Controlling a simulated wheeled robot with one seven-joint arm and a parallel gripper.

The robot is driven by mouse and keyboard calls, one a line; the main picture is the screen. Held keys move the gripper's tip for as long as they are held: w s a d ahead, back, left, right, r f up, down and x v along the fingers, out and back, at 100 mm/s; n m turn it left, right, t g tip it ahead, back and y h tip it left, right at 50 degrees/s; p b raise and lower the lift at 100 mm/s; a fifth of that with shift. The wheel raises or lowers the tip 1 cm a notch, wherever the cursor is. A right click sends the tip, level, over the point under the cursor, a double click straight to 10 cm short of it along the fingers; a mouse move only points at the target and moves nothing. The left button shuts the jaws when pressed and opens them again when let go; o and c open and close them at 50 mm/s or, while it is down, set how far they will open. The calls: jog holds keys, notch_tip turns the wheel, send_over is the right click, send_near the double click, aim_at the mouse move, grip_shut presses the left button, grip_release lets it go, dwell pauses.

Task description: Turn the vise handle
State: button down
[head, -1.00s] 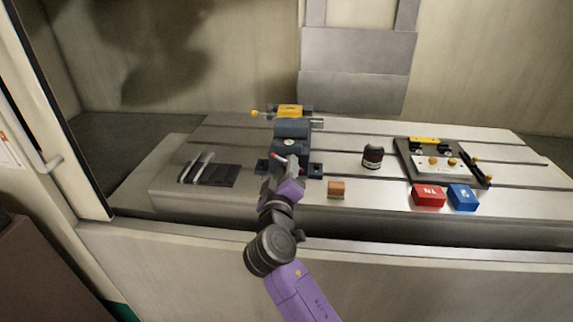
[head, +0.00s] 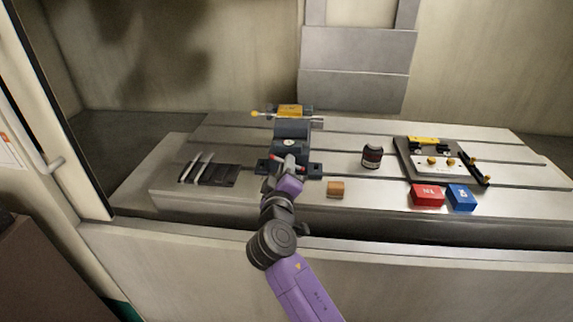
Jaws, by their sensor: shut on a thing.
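The dark grey vise (head: 291,130) stands on the slotted metal table, with a yellow block (head: 290,111) at its far end. Its handle (head: 300,168) is at the near end, a short bar with red showing at its ends, partly hidden by my gripper. My gripper (head: 288,168) reaches in from the front, at the end of my purple and dark arm. It is shut on the vise handle; the fingertips are small and partly hidden.
Metal bars on a black pad (head: 209,172) lie left of the vise. An orange-brown block (head: 335,189) and dark jar (head: 372,156) stand to the right. Farther right are a red block (head: 427,195), a blue block (head: 462,197) and a fixture plate (head: 440,166). Table between them is clear.

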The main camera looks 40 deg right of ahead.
jog(key=shift+n, duration=0.9)
jog(key=c, duration=1.4)
grip_release()
jog(key=shift+o, duration=0.2)
jog(key=shift+a, duration=0.1)
jog(key=v, duration=0.7)
jog(key=shift+s+a+b, duration=0.25)
jog(key=shift+a+b, duration=0.05)
